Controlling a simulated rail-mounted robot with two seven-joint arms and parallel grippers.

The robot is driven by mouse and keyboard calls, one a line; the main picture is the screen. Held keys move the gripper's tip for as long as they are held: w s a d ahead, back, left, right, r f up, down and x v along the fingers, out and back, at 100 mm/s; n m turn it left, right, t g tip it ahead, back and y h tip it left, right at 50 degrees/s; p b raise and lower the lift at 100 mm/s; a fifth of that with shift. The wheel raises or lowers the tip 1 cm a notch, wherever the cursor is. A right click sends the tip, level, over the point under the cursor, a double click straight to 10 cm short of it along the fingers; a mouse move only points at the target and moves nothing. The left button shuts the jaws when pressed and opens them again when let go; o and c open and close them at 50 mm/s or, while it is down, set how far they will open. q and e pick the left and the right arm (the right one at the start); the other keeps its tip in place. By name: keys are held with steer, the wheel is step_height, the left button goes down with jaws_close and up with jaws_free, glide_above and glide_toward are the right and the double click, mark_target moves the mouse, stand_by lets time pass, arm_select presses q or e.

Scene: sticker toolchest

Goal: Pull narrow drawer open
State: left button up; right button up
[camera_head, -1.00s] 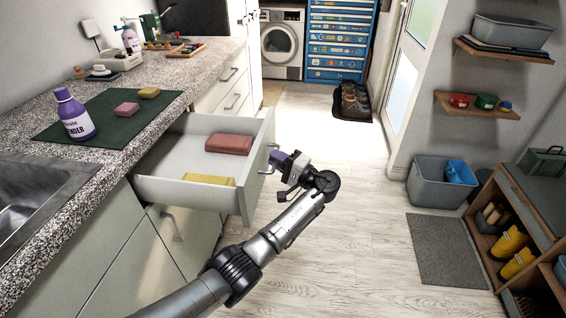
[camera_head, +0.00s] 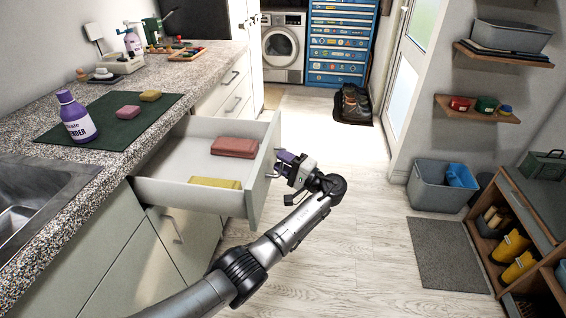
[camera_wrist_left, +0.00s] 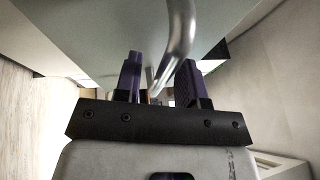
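A pale grey drawer (camera_head: 258,190) stands pulled out from the counter on the left. A red box (camera_head: 234,147) and a yellow item (camera_head: 215,183) lie inside it. Its metal handle shows in the left wrist view (camera_wrist_left: 180,38). My left gripper (camera_head: 284,165) is at the drawer front, with its purple fingers (camera_wrist_left: 160,78) on either side of the handle bar. The fingers stand apart, with a gap beside the bar on the left; contact on the right is unclear. My right gripper is not in view.
The counter (camera_head: 110,163) carries a purple-capped bottle (camera_head: 77,117), a dark green mat and a sink. A shut lower cabinet is beneath the drawer. The floor (camera_head: 350,220) right of the drawer is clear up to a grey mat (camera_head: 447,254) and shelf.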

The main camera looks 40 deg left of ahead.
arm_select(q)
steer(key=v, duration=1.4)
steer(key=shift+b, duration=0.45)
steer(key=shift+a, duration=0.1)
